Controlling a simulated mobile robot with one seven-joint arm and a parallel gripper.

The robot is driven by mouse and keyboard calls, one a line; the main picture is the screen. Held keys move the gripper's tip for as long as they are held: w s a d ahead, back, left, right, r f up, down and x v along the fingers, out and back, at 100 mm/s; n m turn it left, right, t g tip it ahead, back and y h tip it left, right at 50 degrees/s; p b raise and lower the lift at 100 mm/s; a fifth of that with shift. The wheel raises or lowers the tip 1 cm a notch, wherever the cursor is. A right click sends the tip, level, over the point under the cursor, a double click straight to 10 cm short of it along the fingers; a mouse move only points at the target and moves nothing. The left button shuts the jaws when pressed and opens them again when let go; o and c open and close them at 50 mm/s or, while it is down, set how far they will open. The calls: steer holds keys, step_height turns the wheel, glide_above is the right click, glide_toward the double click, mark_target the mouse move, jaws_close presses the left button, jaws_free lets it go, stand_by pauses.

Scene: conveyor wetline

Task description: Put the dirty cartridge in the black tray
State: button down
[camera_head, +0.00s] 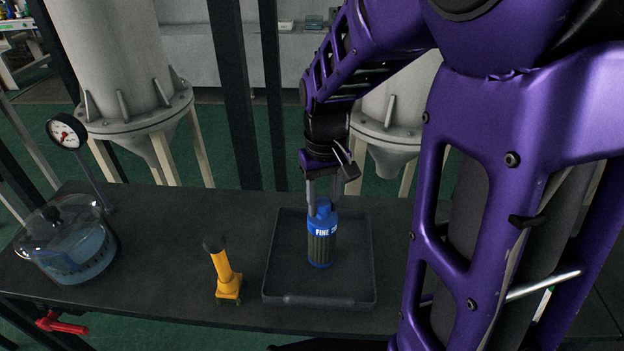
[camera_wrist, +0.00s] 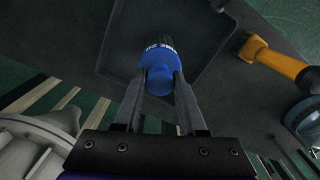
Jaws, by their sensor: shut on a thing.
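The cartridge (camera_head: 321,240) is a blue-capped cylinder with a dark ribbed body and white lettering starting "FINE". It stands upright over the floor of the black tray (camera_head: 285,299); I cannot tell whether its base touches the floor. My gripper (camera_head: 323,203) comes down from above and is shut on the cartridge's blue top. In the wrist view, the two fingers (camera_wrist: 160,92) flank the blue cap of the cartridge (camera_wrist: 160,59), and the tray floor (camera_wrist: 119,52) shows behind it. The cartridge's lower end is hidden in the wrist view.
A yellow tool with a black knob (camera_head: 224,272) stands left of the tray. A clear lidded vessel with bluish liquid (camera_head: 75,250) and a pressure gauge (camera_head: 66,132) are at the left. A red handle (camera_head: 62,325) sits at the front edge. Dark posts (camera_head: 234,90) rise behind the table.

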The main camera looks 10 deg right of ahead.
steer(key=shift+f, duration=0.2)
steer(key=shift+c, duration=2)
jaws_free()
step_height(320, 180, up, 18)
steer(key=p, duration=0.3)
steer(key=shift+f+p, duration=0.25)
steer(key=shift+p, duration=0.1)
